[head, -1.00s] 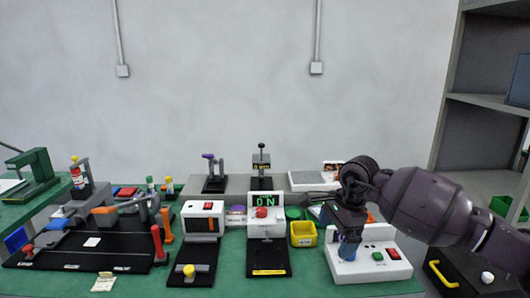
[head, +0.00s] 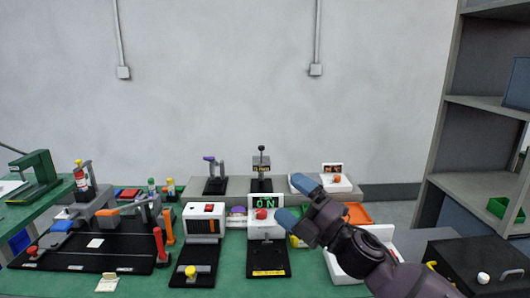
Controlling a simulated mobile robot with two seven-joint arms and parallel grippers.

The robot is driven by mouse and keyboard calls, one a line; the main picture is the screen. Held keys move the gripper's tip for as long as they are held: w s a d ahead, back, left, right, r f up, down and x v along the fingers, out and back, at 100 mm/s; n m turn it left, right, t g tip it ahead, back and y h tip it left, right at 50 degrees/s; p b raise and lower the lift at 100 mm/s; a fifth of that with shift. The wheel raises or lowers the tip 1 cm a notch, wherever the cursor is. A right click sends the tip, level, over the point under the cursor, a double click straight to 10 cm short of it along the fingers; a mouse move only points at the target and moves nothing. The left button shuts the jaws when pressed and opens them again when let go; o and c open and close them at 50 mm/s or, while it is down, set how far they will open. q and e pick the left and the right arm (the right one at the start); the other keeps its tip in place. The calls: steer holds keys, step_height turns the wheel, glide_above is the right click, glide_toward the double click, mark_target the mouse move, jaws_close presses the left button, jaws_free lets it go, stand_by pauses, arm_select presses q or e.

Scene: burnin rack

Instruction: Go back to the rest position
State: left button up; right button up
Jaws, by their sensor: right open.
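My right gripper (head: 296,203) shows at the right centre of the head view. Its blue-tipped fingers are spread apart, open and empty, pointing up and left. It appears in front of the device with the green ON display (head: 265,201), and I cannot tell how far apart they are. My left gripper is not in view.
A dark box (head: 475,258) and grey shelves (head: 485,130) stand at right. An orange tray (head: 357,214) lies behind my right arm.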

steer(key=s+d+f+m+t+h+p, duration=0.1)
steer(key=s+d+f+m+t+h, duration=0.1)
steer(key=s+d+f+m+h, duration=0.55)
steer(key=s+d+f+m+t+h+p, duration=0.1)
steer(key=d+f+m+h, duration=0.4)
steer(key=f+m, duration=0.7)
steer(key=s+d+f+m+g+h, duration=0.1)
steer(key=s+d+f+m+g, duration=0.1)
steer(key=s+f, duration=0.3)
steer(key=s+d+f+m+g+h, duration=0.1)
steer(key=s+d+f+m+h, duration=0.1)
steer(key=s, duration=1)
steer(key=s+d+f+m+g+h+p, duration=0.1)
steer(key=s+d+f+m, duration=0.3)
steer(key=s+f, duration=0.5)
steer(key=shift+d+g+h, duration=0.45)
steer(key=shift+d+g, duration=0.05)
steer(key=shift+g, duration=0.3)
